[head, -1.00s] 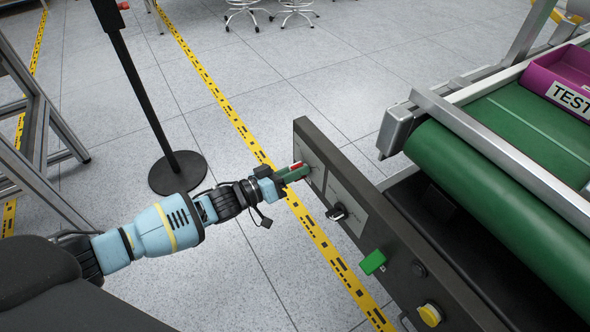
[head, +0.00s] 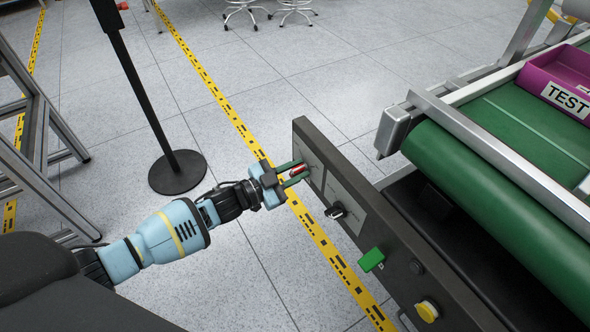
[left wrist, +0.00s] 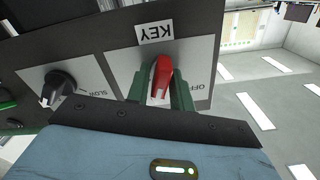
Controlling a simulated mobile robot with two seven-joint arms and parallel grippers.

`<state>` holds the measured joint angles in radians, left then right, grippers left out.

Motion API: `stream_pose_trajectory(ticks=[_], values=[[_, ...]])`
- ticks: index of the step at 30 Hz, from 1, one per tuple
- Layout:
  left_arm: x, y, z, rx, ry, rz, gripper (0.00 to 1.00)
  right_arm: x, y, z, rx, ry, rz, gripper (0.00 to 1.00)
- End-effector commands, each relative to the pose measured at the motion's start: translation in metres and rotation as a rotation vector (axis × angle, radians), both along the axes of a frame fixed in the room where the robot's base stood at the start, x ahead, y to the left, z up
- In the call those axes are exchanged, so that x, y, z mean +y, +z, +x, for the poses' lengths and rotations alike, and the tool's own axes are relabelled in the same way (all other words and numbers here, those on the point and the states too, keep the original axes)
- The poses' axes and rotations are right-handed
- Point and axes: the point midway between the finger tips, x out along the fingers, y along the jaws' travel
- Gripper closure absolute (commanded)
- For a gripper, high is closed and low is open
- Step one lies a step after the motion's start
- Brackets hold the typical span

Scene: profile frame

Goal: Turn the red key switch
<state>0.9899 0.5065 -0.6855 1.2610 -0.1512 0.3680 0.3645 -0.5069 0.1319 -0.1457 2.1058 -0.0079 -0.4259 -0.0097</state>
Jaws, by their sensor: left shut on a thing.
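The red key switch (head: 298,169) sits at the far end of the dark control panel. In the left wrist view the red key (left wrist: 161,78) stands out from a light plate (left wrist: 200,62) marked KEY and OFF, which appears upside down. My left gripper (head: 293,172) is at the panel with its green fingers on either side of the key, shut on it. In the left wrist view the gripper (left wrist: 160,95) has one finger on each side of the key, and its body hides the key's lower part. My right gripper is not in view.
A green conveyor (head: 490,200) with a purple TEST bin (head: 560,75) lies right. A black post base (head: 178,172) stands left on the floor.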

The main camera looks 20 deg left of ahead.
Motion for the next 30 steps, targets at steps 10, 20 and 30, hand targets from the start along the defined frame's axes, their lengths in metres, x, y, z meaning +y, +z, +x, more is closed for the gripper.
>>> stream_pose_trajectory(ticks=[10,20,30], values=[[-0.0011,-0.001,-0.0007,-0.162,0.0,0.207,1.0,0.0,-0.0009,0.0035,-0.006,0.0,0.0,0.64],[-0.0012,-0.0012,-0.001,-0.239,0.0,0.307,1.0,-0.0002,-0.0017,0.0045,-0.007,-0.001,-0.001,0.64],[-0.0013,-0.001,-0.001,-0.253,-0.001,0.325,1.0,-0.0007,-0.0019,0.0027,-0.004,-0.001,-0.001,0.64]])
